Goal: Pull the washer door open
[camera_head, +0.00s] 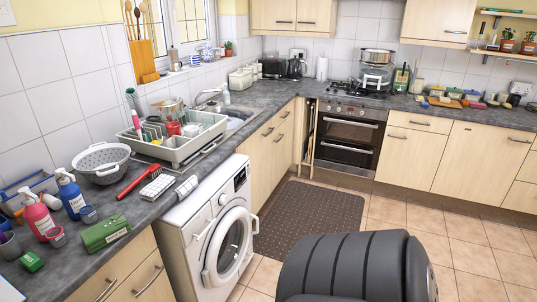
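The white washer (180,240) stands under the counter on the left side, its front turned toward the floor at the right. Its round door (211,262) has a thick white ring around dark glass. A small white handle shows at the ring's right edge. The door stands out from the front panel; I cannot tell whether it is latched or slightly ajar. The control panel with a knob and small display is above the door. Neither of my grippers is in view, and nothing touches the door.
A dark floor mat (310,219) lies right of the washer, with bare tiles (450,262) beyond. A large dark ribbed shape (350,268) fills the bottom centre. The counter above the washer holds a grey colander (102,163), a dish rack (176,148), bottles and a red utensil.

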